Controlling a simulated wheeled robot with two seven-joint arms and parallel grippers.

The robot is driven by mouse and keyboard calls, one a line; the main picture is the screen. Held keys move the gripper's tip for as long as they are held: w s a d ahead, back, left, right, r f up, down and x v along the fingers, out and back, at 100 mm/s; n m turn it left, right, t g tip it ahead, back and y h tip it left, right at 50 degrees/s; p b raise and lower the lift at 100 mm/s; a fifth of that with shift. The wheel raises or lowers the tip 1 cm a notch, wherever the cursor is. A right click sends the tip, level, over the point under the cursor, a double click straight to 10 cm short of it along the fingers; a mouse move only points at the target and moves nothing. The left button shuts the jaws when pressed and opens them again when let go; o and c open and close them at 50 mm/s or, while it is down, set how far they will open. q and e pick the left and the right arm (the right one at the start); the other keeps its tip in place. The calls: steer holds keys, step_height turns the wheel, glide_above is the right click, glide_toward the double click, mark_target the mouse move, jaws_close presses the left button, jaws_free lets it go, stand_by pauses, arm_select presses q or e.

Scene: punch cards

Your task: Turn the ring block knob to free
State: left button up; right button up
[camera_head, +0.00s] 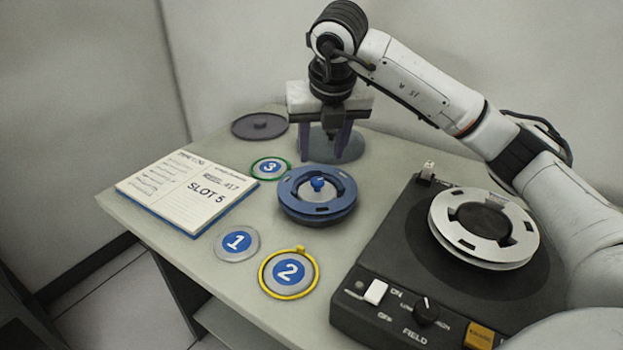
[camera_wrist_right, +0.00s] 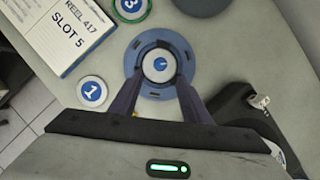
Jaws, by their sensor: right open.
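A blue ring-shaped block (camera_head: 291,199) lies on the table, with a pale round hub and a small blue knob (camera_head: 317,184) at its centre. In the wrist view the ring (camera_wrist_right: 157,90) sits between and beyond my fingers, and the knob (camera_wrist_right: 159,64) shows on the white hub. I cannot read any free marking by it. My right gripper (camera_head: 324,158) is open and empty, fingers pointing down, above and behind the ring in the head view. Its fingers also show in the wrist view (camera_wrist_right: 158,88), apart from the knob. My left gripper is not in view.
A black machine (camera_head: 385,269) with a white reel (camera_head: 519,240), a white switch and a FIELD knob (camera_head: 425,309) stands at right. An open notebook (camera_head: 170,187) reading SLOT 5 lies at left.

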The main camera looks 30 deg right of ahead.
mark_target(318, 180)
steer(key=x, duration=0.9)
steer(key=shift+d+f, duration=0.15)
steer(key=shift+f, duration=0.15)
steer(key=c, duration=1)
steer(key=shift+c, duration=0.2)
